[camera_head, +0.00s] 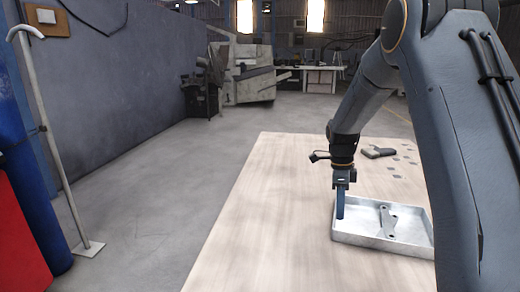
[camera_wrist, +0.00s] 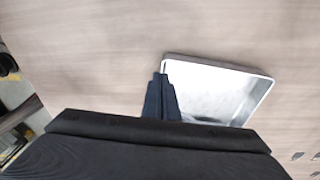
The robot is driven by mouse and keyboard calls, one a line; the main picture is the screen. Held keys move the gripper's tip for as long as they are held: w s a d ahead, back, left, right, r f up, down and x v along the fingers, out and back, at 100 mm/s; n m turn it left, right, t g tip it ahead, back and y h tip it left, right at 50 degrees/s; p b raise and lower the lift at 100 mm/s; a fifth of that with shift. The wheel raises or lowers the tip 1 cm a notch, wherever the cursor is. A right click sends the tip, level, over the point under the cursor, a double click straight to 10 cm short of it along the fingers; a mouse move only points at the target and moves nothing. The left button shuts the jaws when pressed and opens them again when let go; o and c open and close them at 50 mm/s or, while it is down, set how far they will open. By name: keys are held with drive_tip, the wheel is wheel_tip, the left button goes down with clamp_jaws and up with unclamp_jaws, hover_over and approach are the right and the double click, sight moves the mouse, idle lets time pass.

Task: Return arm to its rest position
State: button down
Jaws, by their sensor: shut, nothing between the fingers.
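My gripper (camera_head: 341,208) hangs pointing down from my arm. In the head view it overlaps the left end of a metal tray (camera_head: 385,246), and I cannot tell its exact height. Its fingers are shut with nothing between them. In the wrist view the dark fingers (camera_wrist: 160,88) are together beside the tray's left edge, and the tray (camera_wrist: 245,72) shows to their right. A grey metal bracket (camera_head: 387,222) lies flat in the tray in the head view. The wrist body hides the near part of the tray in the wrist view.
The tray stands on a pale wooden table (camera_head: 262,225), whose left and front parts are clear. Behind it lie a dark tool-like object (camera_head: 378,152) and several small dark flat pieces (camera_head: 404,154). A white stand (camera_head: 52,150) is on the floor at left.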

drive_tip(key=s+a+r+n+p, duration=0.1)
drive_tip(key=s+a+r+n, duration=0.1)
drive_tip(key=s+n, duration=0.9)
drive_tip(key=s+a+r+n+t+p, duration=0.1)
drive_tip(key=s+a+n, duration=0.4)
drive_tip(key=s+n, duration=0.6)
drive_tip(key=s+r+p, duration=0.1)
drive_tip(key=s+r, duration=0.1)
drive_tip(key=s, duration=0.6)
drive_tip(key=shift+a+y, duration=0.25)
drive_tip(key=shift+y, duration=0.15)
drive_tip(key=shift+s, duration=0.1)
